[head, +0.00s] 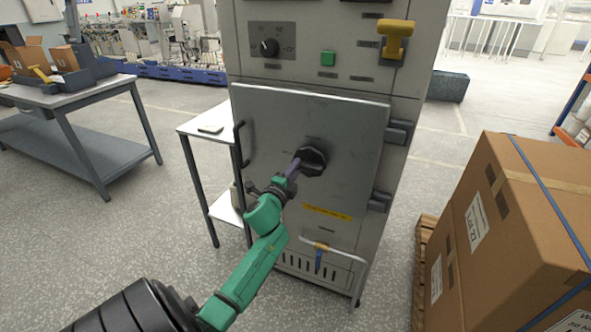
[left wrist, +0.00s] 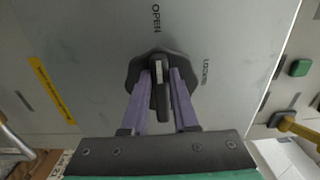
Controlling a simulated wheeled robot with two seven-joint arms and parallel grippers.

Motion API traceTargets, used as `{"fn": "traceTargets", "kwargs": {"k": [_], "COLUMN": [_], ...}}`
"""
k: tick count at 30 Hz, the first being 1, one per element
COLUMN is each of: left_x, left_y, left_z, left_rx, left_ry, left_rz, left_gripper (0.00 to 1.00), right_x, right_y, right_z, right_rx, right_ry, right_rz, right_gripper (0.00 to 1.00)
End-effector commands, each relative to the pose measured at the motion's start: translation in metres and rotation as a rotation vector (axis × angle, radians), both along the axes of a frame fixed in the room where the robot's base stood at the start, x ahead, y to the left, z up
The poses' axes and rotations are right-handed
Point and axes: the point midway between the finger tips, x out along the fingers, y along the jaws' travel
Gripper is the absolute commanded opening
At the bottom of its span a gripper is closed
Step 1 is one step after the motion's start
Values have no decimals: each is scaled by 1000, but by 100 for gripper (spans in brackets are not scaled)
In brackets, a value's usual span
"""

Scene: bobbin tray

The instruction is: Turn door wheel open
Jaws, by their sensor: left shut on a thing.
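The door wheel (head: 314,160) is a black lobed knob at the middle of the grey cabinet door (head: 270,130). In the left wrist view the wheel (left wrist: 160,64) has a raised black bar across it, with a small pale mark near its top. My left gripper (head: 295,167) reaches the wheel from the lower left. Its two purple fingers are shut on the bar, one on each side, in the left wrist view (left wrist: 160,88). The word OPEN (left wrist: 156,18) is printed above the wheel there, and LOCKED (left wrist: 205,72) to its right. My right gripper is not in view.
A black pull handle (head: 242,145) is on the door's left edge, and hinges (head: 398,132) are on its right. A yellow lever (head: 396,38) and green button (head: 328,58) sit above. A small side table (head: 190,126) stands left, a large carton (head: 510,220) right.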

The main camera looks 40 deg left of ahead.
Motion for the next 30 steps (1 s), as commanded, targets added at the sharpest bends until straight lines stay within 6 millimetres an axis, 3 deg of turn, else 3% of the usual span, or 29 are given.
{"fn": "traceTargets", "kwargs": {"k": [3,4,6,16,20,30], "left_x": [0,0,0,-2,-14,-102], "left_y": [-1,-1,-1,-1,-5,-36], "left_z": [-1,-1,-1,-1,-2,-4], "left_rx": [-4,-4,-3,-1,-1,-4], "left_ry": [1,1,1,1,3,5], "left_rz": [-1,-1,-1,0,0,1], "left_gripper": [0,35,57,57,57,57], "right_x": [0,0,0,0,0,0], "right_y": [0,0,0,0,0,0], "right_z": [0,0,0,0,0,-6], "right_rx": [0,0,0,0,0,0], "right_ry": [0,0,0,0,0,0], "right_rz": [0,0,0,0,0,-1], "right_gripper": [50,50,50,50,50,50]}}
